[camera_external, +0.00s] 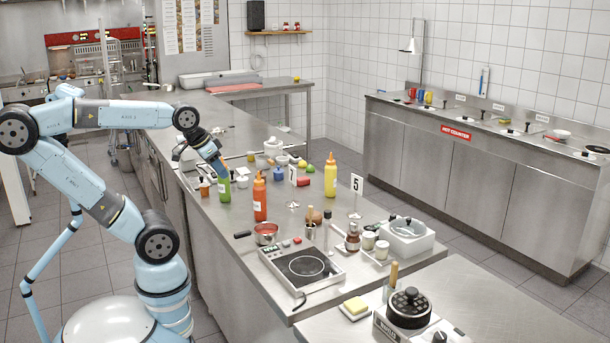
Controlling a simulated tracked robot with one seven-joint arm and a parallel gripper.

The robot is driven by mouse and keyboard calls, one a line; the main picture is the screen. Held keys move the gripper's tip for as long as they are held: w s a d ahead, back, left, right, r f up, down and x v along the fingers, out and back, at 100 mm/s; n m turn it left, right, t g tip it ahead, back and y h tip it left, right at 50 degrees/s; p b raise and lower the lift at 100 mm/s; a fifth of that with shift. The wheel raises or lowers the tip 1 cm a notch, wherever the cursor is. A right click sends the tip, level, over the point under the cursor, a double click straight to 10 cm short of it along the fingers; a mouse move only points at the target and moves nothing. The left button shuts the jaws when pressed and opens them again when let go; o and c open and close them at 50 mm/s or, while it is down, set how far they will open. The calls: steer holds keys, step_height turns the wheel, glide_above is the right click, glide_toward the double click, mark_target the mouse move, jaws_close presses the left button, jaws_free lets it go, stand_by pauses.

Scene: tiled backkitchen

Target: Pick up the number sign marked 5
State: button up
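The number sign marked 5 (357,184) is a white card on a thin stand, upright on the right side of the steel counter, behind the white container. Another white sign (293,176) stands farther left, partly hidden by bottles, and seems to read 7. My gripper (222,172) is over the left part of the counter, close to the green bottle (224,187), well left of the sign marked 5. Its fingers are too small to make out, so I cannot tell if it is open, or whether it touches the bottle.
An orange bottle (260,199) and a yellow bottle (330,177) stand between my gripper and the sign. A red pan (266,234), an induction hob (302,267), several jars and a white container (406,238) are nearer the front. Some bare steel lies around the sign's base.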

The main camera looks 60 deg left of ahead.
steer(key=o, duration=0.4)
steer(key=n+t+h, duration=0.3)
steer(key=n+h, duration=0.1)
steer(key=n, duration=1.7)
glide_toward(359, 213)
steer(key=s+d, duration=0.1)
steer(key=s+d+f, duration=0.1)
steer(key=s, duration=0.1)
steer(key=s+d, duration=0.1)
steer(key=shift+s+d+f, duration=0.1)
steer(key=shift+s+f, duration=0.25)
steer(key=shift+f, duration=0.05)
steer(key=w+n+t, duration=0.1)
steer(key=w+n, duration=0.1)
steer(key=w+a+n+t, duration=0.1)
steer(key=n, duration=0.1)
steer(key=w+a+f+n+t, duration=0.1)
steer(key=w+n, duration=0.1)
steer(key=shift+w+a+n, duration=0.15)
steer(key=shift+w+n, duration=0.2)
steer(key=shift+n, duration=0.05)
steer(key=shift+w+n, duration=0.3)
steer(key=shift+n, duration=0.4)
steer(key=n, duration=0.1)
steer(key=w+n+t, duration=0.1)
steer(key=n, duration=0.1)
steer(key=shift+d+r, duration=0.1)
steer(key=shift+d, duration=0.25)
steer(key=shift+x, duration=2.5)
